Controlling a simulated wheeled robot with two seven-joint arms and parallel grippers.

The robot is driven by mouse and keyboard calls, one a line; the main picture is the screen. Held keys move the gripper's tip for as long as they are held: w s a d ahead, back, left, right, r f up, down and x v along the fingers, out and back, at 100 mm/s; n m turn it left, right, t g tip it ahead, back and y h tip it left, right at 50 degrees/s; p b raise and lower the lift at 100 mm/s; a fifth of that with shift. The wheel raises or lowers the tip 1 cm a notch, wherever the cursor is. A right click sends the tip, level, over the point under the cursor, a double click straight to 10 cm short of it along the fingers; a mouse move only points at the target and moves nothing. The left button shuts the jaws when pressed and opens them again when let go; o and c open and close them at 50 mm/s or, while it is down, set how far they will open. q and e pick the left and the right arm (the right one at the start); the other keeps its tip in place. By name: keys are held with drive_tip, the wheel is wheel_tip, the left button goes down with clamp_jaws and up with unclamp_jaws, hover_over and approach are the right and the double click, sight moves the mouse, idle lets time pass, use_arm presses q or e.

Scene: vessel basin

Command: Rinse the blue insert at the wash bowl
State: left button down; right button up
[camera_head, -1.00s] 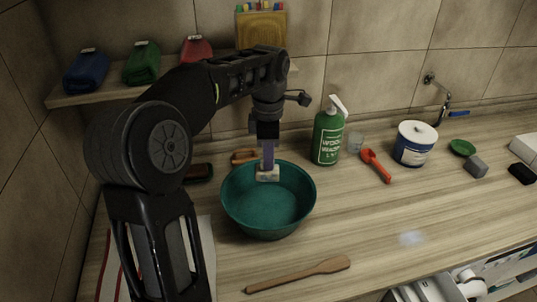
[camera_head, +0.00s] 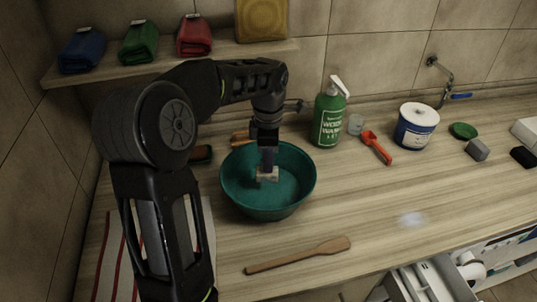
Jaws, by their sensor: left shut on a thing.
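My left gripper (camera_head: 267,146) points straight down over the teal wash bowl (camera_head: 245,203). It is shut on a narrow blue-violet piece, which I take to be the blue insert (camera_head: 267,158). A pale beige block (camera_head: 267,174) shows at the piece's lower end, inside the bowl below the rim. I cannot tell whether it touches the bowl's floor or whether there is water. The gripper hides the insert's upper part. My right gripper is not in view.
A wooden spatula (camera_head: 300,256) lies in front of the bowl. Folded blue, green and red cloths (camera_head: 194,37) lie on the shelf (camera_head: 110,76). The right counter front is mostly clear.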

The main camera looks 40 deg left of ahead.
sight(268, 177)
use_arm(q)
drive_tip(key=shift+f+b, duration=2.15)
drive_tip(key=shift+f, duration=0.95)
wheel_tip(268, 177, up, 8)
drive_tip(key=p, duration=0.6)
drive_tip(key=shift+r, duration=2.45)
idle(0.8)
